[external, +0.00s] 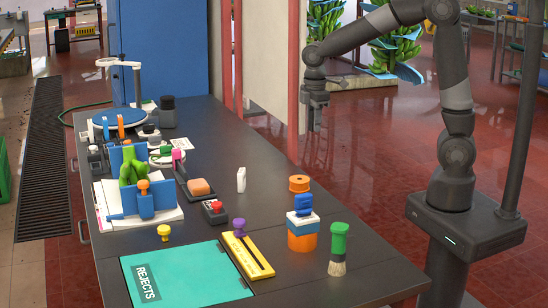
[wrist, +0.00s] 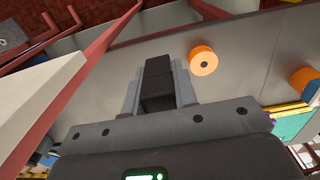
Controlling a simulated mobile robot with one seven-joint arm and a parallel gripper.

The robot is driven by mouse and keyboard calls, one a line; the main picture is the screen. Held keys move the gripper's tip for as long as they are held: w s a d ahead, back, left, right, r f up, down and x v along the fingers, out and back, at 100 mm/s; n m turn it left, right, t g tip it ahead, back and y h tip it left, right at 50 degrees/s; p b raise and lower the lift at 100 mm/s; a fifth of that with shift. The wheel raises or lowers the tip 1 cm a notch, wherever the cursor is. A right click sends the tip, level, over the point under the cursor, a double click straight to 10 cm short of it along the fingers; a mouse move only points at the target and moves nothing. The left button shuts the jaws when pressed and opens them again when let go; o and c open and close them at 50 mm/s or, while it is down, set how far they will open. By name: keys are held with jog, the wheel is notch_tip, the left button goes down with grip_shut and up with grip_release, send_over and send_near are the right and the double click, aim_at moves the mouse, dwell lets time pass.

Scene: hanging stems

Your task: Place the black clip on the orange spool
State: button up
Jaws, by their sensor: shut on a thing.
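The orange spool (external: 299,184) is a short round piece with a dark centre hole. It lies on the dark table near its right edge, with nothing on it. In the wrist view the spool (wrist: 203,61) is just right of my fingers. My gripper (external: 314,116) hangs in the air beyond the table's far right edge, above and beyond the spool. In the wrist view my gripper (wrist: 158,72) is shut on the black clip (wrist: 158,90), a dark blocky piece between its two grey fingers. The clip is hard to tell from the gripper in the external view.
A blue, white and orange stack (external: 302,238) stands in front of the spool, beside a green-handled brush (external: 338,250). A white upright bottle (external: 241,180) is left of the spool. A red post (external: 293,90) rises close to my gripper. The table right of the spool is clear.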

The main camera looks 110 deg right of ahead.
jog(key=shift+s+a, duration=0.35)
jog(key=shift+s, duration=0.05)
jog(key=shift+a+f, duration=0.15)
jog(key=shift+a, duration=0.1)
send_over(300, 179)
notch_tip(300, 179, down, 7)
jog(key=shift+r, duration=0.15)
jog(key=shift+f, duration=2.05)
jog(key=o, duration=1)
jog(key=shift+f, duration=0.1)
jog(key=shift+c, duration=0.2)
